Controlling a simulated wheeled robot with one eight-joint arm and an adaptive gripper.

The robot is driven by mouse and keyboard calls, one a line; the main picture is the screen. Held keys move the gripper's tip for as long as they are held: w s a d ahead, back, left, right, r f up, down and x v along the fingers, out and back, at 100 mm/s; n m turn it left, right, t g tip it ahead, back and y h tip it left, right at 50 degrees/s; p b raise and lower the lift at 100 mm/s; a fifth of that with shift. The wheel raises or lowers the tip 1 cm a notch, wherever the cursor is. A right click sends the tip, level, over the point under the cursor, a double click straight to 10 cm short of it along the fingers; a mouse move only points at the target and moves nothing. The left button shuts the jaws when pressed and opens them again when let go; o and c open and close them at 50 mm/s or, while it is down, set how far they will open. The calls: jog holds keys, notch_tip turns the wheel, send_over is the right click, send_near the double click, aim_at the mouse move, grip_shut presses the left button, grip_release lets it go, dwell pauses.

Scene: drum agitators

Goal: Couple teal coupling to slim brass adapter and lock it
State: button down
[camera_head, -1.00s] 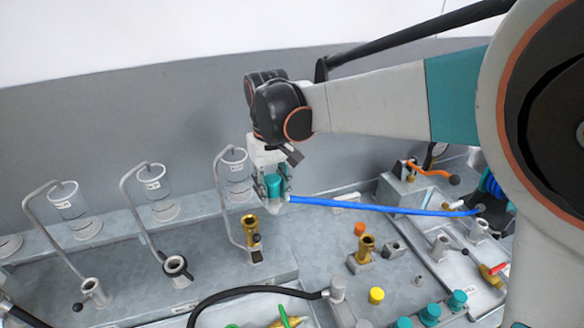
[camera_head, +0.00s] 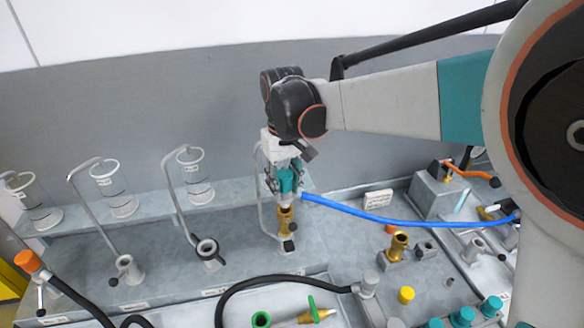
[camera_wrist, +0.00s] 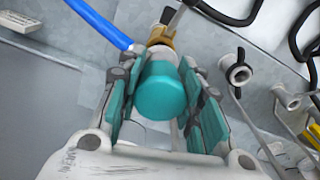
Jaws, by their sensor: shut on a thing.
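My gripper (camera_head: 285,183) is shut on the teal coupling (camera_head: 286,178), which has a blue hose leaving its side. In the wrist view the coupling's round teal end (camera_wrist: 162,92) sits between the finger pads of my gripper (camera_wrist: 163,112). A brass adapter (camera_head: 285,222), which looks like the slim one, stands upright just below the coupling, with a black-knobbed part at its foot. The coupling appears lined up over it. I cannot tell whether they touch. The brass also shows beyond the coupling in the wrist view (camera_wrist: 160,35).
Another brass fitting (camera_head: 398,246) stands to the right, near a yellow cap (camera_head: 407,295). The blue hose (camera_head: 400,219) runs right across the bench. Glass cylinders (camera_head: 195,175) on bent pipes line the left back. A black hose (camera_head: 270,283) curves in front.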

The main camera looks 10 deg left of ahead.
aim_at(285, 194)
jog(key=shift+f, duration=0.45)
dwell(0.6)
jog(key=shift+f+b, duration=0.85)
jog(key=shift+f, duration=0.2)
jog(key=shift+f, duration=0.3)
dwell(0.4)
jog(key=c, duration=1)
grip_release()
jog(key=shift+c, duration=0.2)
jog(key=shift+c, duration=0.2)
jog(key=shift+r+p, duration=3)
jog(key=shift+r, duration=2)
